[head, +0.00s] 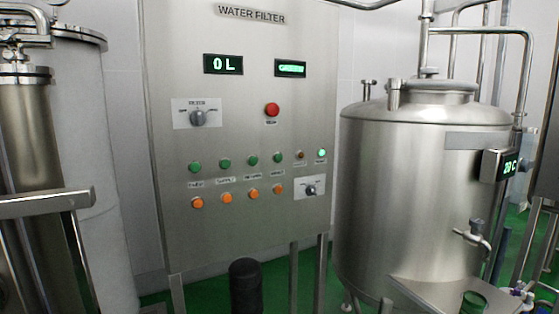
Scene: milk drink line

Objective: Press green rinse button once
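The grey WATER FILTER panel (238,225) stands upright left of centre in the head view. A row of green buttons crosses its lower half: a far-left one (195,167), a second (225,163), a third (252,160) and a far-right one (278,158). The small labels under them are too blurred to read surely, so I cannot tell which is rinse. A green lamp (321,153) glows at the right of the row. Neither of my grippers is in view, and nothing covers the buttons.
Below the green row are several orange buttons (253,193). Above are a red button (272,110), a knob (198,118) and a display reading 0 L (223,64). A steel tank (400,180) stands right, a black cylinder (245,285) below the panel.

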